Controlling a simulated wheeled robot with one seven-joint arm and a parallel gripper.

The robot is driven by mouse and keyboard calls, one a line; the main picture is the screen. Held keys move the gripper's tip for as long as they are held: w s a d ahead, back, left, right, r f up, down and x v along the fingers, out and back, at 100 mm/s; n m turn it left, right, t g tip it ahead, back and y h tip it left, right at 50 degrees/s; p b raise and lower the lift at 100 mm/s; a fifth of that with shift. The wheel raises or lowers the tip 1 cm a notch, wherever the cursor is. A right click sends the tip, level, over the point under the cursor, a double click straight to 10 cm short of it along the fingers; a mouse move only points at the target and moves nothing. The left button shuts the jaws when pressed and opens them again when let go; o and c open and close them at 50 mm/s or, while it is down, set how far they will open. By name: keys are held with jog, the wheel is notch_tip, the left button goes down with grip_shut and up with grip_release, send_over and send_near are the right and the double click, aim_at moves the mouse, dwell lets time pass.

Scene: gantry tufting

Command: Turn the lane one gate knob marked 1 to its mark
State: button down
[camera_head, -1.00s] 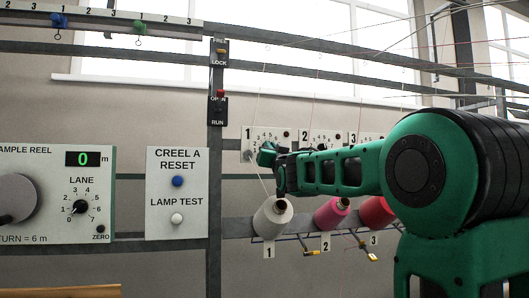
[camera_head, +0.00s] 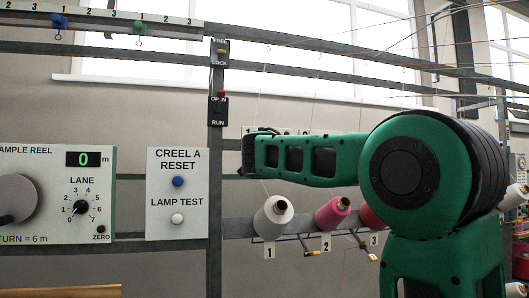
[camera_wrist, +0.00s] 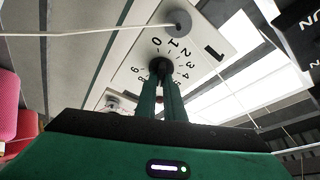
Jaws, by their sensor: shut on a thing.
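The lane one gate plate (camera_wrist: 205,50) is a white panel marked 1, with a ring of numbers around a dark knob (camera_wrist: 160,63). My gripper (camera_wrist: 162,76) is shut on this knob in the wrist view, its two green fingers reaching up to it from below. The fingers hide part of the dial, and I cannot tell which number the knob points to. In the head view my arm covers most of the plate, and the knob is hidden.
A white yarn (camera_wrist: 90,33) runs to a grey round guide (camera_wrist: 180,23) close beside the knob. White (camera_head: 273,217) and pink (camera_head: 332,213) cones stand below my arm. The CREEL A RESET panel (camera_head: 177,215) and the LOCK/RUN switch post (camera_head: 216,150) are to the left.

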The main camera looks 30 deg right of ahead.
jog(key=shift+w+a+f+m+g, duration=0.15)
jog(key=shift+a+m+g, duration=0.1)
jog(key=shift+m, duration=0.3)
jog(key=shift+w+a+f+m+g, duration=0.1)
jog(key=shift+m+g, duration=0.15)
jog(key=shift+m, duration=0.3)
jog(key=c, duration=1.9)
grip_release()
jog(key=shift+o, duration=0.2)
jog(key=shift+r, duration=0.15)
jog(key=shift+s+d+r+m, duration=0.1)
jog(key=shift+r+m, duration=0.1)
jog(key=shift+m, duration=0.1)
jog(key=shift+f, duration=0.1)
